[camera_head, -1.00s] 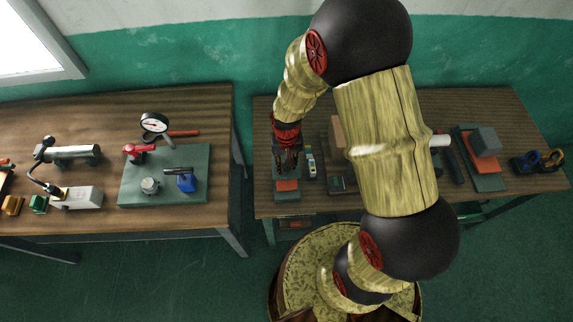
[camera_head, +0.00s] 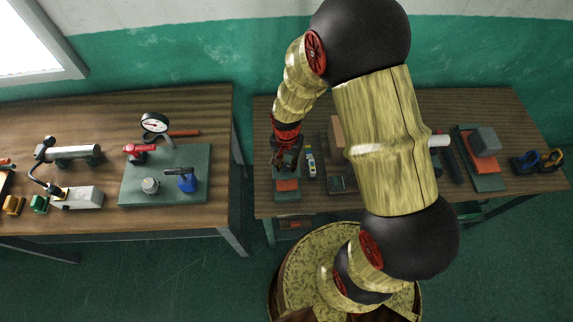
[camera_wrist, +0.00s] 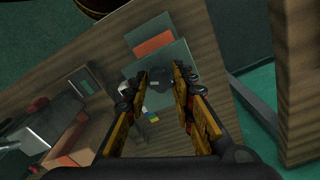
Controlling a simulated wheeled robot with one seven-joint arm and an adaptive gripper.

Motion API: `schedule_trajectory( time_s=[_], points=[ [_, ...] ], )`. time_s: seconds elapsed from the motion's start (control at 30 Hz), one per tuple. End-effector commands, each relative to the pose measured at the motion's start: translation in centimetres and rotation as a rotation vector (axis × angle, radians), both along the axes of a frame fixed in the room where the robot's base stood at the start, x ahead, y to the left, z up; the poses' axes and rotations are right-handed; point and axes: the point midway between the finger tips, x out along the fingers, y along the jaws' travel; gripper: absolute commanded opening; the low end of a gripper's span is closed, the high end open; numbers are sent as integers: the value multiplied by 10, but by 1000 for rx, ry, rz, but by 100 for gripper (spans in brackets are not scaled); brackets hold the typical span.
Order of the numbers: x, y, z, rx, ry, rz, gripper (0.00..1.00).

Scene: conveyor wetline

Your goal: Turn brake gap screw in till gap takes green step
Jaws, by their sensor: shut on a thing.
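My gripper (camera_head: 286,163) points down over a small green plate (camera_head: 288,196) on the right-hand table. In the wrist view my gripper (camera_wrist: 161,76) has a dark rounded part (camera_wrist: 164,84) between its fingertips and is shut on it. Whether this part is the brake gap screw cannot be told, as it is dark and partly hidden by the fingers. An orange-red pad (camera_wrist: 154,44) lies on the plate beside the fingertips. The gap itself cannot be made out.
A grey block on a red and green stand (camera_head: 485,142) and blue and yellow clamp-like items (camera_head: 538,160) lie at the right. A separate left table (camera_head: 50,120) carries a dial gauge (camera_head: 154,124) and a green board (camera_head: 155,195). My arm hides the right table's middle.

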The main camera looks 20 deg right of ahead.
Motion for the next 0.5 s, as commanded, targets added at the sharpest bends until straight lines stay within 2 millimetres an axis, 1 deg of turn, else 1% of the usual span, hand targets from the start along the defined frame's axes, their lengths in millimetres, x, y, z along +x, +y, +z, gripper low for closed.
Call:
schedule_trajectory(
  time_s=[0.23,0.5],
  points=[
    [0,0,0,1,1,-16,7],
    [0,0,0,0,0,-261,7]
  ],
)
